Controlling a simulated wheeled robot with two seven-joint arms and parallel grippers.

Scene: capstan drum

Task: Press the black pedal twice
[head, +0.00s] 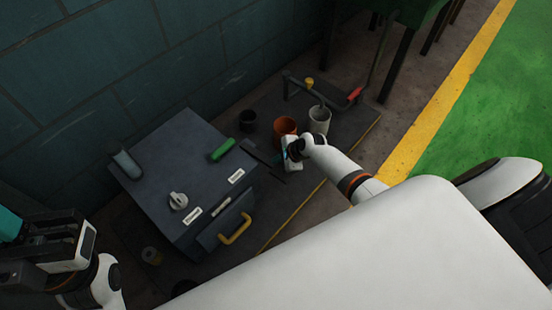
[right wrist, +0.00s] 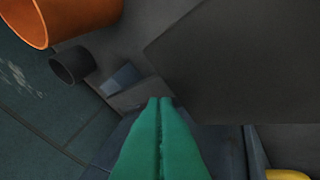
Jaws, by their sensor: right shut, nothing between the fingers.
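A dark flat plate that looks like the black pedal (head: 278,167) lies on the floor board right of the grey cabinet in the head view, partly hidden by my right gripper. In the right wrist view a large dark surface (right wrist: 235,60), seemingly the pedal close up, fills the upper right. My right gripper (head: 288,153) is over the pedal area; its green fingers (right wrist: 160,130) are together and empty. I cannot tell whether they touch the pedal. My left gripper (head: 20,240) is at the far left of the head view, its fingers partly cut off by the edge.
The grey cabinet (head: 180,170) has a green handle (head: 222,149), a knob (head: 178,200) and a yellow drawer handle (head: 236,229). An orange pot (head: 285,126), a grey pot (head: 319,119) and a black cup (head: 247,118) stand behind the pedal. A wall is behind.

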